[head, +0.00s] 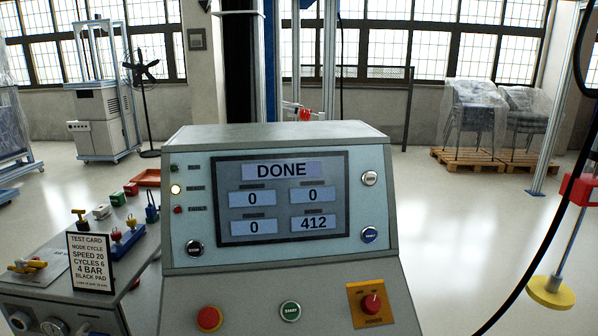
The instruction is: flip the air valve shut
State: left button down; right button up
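A valve with a yellow lever (27,266) sits on a plate at the far left of the grey side bench, in the head view. It looks like the air valve, but it is too small to tell whether it is open or shut. Round gauges or knobs (52,326) show on the bench front below it, partly cut off by the lower edge. Neither of my grippers is in view.
A grey control console (290,262) fills the middle; its screen (282,198) reads DONE and 412. A test card (91,262), a blue block (127,241) and small coloured parts stand on the bench. A yellow pad (551,291) hangs at right beside a black hose.

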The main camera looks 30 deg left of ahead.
aim_at(32, 264)
jog(key=u, duration=2.6)
jog(key=i+j+z, duration=0.2)
jog(key=i+j, duration=0.2)
jog(key=j, duration=0.2)
jog(key=i+j+z, duration=0.1)
jog(key=j, duration=0.25)
jog(key=i+j+z, duration=0.1)
jog(key=i+j, duration=0.15)
jog(key=i+j+z, duration=0.1)
jog(key=j, duration=0.35)
jog(key=i+j+z, duration=0.1)
jog(key=i+j, duration=0.15)
jog(key=i+j+z, duration=0.1)
jog(key=j, duration=0.4)
jog(key=i+j+z, duration=0.1)
jog(key=j, duration=0.25)
jog(key=i, duration=0.05)
